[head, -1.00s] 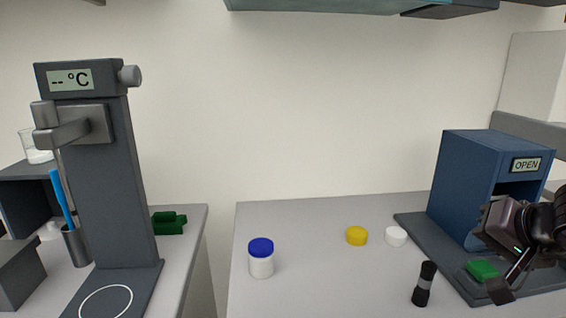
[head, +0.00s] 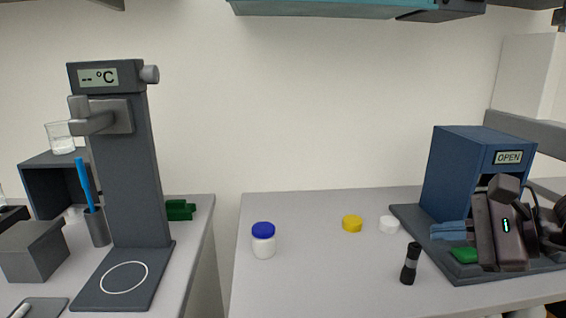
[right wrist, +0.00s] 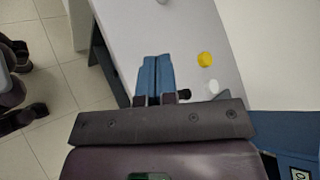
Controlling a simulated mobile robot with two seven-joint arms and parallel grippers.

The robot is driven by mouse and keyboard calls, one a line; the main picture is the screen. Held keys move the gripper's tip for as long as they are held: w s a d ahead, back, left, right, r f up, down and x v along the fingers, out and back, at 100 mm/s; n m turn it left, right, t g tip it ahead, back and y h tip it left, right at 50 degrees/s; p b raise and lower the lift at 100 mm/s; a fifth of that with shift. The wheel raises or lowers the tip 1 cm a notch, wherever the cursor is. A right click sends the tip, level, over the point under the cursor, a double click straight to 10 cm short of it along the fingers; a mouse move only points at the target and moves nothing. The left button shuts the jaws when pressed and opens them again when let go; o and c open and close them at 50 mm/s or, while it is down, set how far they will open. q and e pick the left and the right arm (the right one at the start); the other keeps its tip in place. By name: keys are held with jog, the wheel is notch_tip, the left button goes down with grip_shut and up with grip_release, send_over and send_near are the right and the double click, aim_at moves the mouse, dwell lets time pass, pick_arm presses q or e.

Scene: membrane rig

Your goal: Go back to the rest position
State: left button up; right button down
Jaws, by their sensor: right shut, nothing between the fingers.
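My right gripper (head: 434,231) is in front of the blue box with the OPEN display (head: 460,165), at the right of the head view. Its blue fingers point left and are shut together with nothing between them. In the right wrist view its two fingers (right wrist: 156,62) lie side by side over the grey bench. The gripper body hides part of the box's front opening. A green block (head: 464,255) lies on the box's dark base plate, just below the fingers. My left gripper is not in view.
A yellow cap (head: 352,223), a white cap (head: 389,225) and a blue-lidded jar (head: 263,241) stand on the right bench. A tall °C stand (head: 130,170) is on the left bench. The right bench's front middle is clear.

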jog(key=w+d+f+n+t+h+p, duration=0.1)
jog(key=d+f+n+t+h, duration=0.35)
jog(key=f+n, duration=0.8)
jog(key=d+f+n+t+h, duration=0.4)
jog(key=f+n, duration=0.4)
jog(key=n, duration=0.9)
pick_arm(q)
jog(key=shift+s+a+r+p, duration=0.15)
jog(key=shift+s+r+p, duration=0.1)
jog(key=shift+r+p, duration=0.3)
pick_arm(e)
jog(key=s+a+f+m+g+h, duration=0.1)
jog(key=s+a+f+m+g, duration=0.1)
jog(key=s+f+m, duration=0.4)
jog(key=s+a+f+m+g+h, duration=0.1)
jog(key=s+a+f+m+g, duration=0.2)
jog(key=s+f, duration=1.1)
jog(key=f+m, duration=0.1)
jog(key=m, duration=0.2)
jog(key=shift+s+a, duration=0.15)
jog(key=shift+a, duration=0.05)
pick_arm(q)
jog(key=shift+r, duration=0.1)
pick_arm(e)
jog(key=shift+f, duration=0.1)
